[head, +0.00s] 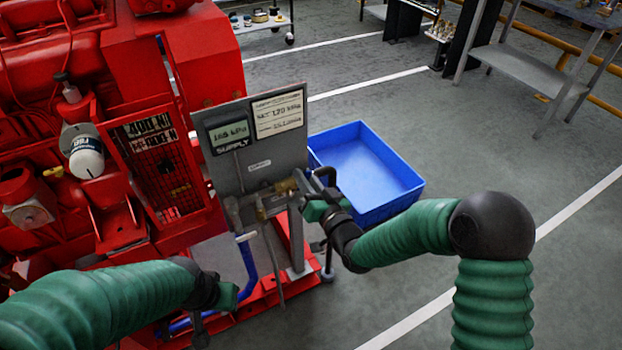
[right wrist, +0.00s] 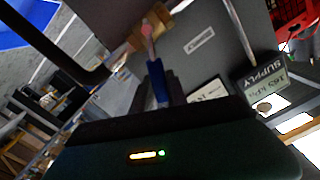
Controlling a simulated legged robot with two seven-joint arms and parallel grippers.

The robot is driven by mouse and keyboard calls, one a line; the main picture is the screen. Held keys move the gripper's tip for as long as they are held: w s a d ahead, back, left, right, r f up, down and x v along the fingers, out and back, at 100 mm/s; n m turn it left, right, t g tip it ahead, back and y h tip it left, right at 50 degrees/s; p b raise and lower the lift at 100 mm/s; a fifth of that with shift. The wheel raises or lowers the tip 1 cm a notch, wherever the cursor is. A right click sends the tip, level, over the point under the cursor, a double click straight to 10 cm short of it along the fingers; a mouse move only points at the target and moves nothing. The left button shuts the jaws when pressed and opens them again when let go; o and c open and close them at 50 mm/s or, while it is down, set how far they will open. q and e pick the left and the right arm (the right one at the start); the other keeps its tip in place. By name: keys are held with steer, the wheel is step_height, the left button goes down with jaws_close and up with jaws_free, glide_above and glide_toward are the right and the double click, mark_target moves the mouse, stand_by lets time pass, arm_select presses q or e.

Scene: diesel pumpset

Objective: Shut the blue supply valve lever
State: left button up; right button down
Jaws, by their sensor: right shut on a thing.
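The blue supply valve lever (right wrist: 158,82) shows in the right wrist view, its blue sleeve between the jaws of my right gripper. Its bare end runs up to a brass valve body (right wrist: 150,32). In the head view the brass fitting (head: 284,187) sits at the lower right of a grey panel, and my right gripper (head: 308,196) is right beside it, shut on the lever. The gripper hides the lever there. My left gripper (head: 222,300) is low in front of the red skid, away from the valve; its jaws are not clear.
The grey panel (head: 231,177) carries a SUPPLY display (head: 230,132) and a label plate (head: 278,113). A blue pipe (head: 248,262) runs down below the valve. A red pumpset (head: 190,62) fills the left. A blue bin (head: 371,150) stands behind my right gripper.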

steer(key=shift+s+a+n+b, duration=0.35)
steer(key=shift+a+n, duration=0.3)
steer(key=shift+n, duration=0.5)
steer(key=shift+s+a+n+b, duration=0.2)
steer(key=shift+s+a+n, duration=0.35)
steer(key=shift+n, duration=0.6)
steer(key=shift+w, duration=0.1)
steer(key=shift+f, duration=0.1)
steer(key=c, duration=1.4)
jaws_free()
steer(key=shift+o, duration=0.4)
steer(key=shift+w+r, duration=0.1)
steer(key=shift+r, duration=0.1)
steer(key=shift+r, duration=0.1)
